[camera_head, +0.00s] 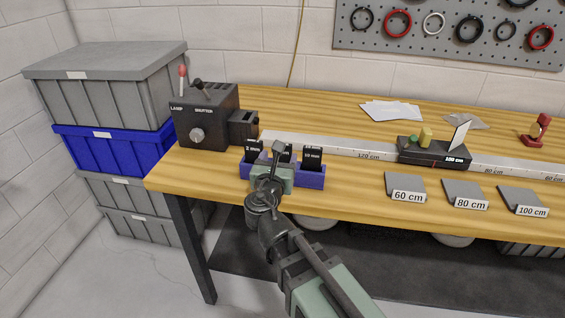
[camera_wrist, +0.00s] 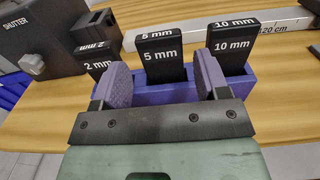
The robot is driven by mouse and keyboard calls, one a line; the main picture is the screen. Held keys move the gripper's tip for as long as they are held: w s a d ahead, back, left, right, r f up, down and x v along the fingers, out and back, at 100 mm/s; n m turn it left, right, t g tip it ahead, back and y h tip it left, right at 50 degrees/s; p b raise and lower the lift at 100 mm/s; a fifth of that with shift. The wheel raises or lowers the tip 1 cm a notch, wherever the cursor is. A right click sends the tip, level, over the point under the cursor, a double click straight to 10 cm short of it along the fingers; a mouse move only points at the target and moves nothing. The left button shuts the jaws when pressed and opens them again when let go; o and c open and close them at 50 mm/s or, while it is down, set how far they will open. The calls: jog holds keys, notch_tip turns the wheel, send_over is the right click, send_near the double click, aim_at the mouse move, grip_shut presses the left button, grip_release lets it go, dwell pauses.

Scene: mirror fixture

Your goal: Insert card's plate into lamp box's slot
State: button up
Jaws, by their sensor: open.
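Black plates labelled 2 mm (camera_wrist: 97,66), 5 mm (camera_wrist: 161,58) and 10 mm (camera_wrist: 233,47) stand in a purple rack (camera_head: 313,182) near the table's left front; which one is the task's card is not marked. My gripper (camera_wrist: 163,80) is open, with one purple finger on each side of the 5 mm plate in the wrist view. Whether the fingers touch it I cannot tell. The dark lamp box (camera_head: 206,117) stands behind and left of the rack, with a smaller slotted block (camera_head: 243,125) on its right side. The block also shows in the wrist view (camera_wrist: 95,28).
A metal rail (camera_head: 330,149) with distance marks runs rightward behind the rack. A black carriage (camera_head: 433,152) with a white screen sits on it. Grey signs (camera_head: 405,189) stand along the front edge. Stacked bins (camera_head: 110,90) stand left of the table.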

jog(key=w, duration=0.5)
jog(key=w+d, duration=0.1)
jog(key=w, duration=0.1)
jog(key=shift+w, duration=0.15)
jog(key=c, duration=0.7)
jog(key=shift+c, duration=0.2)
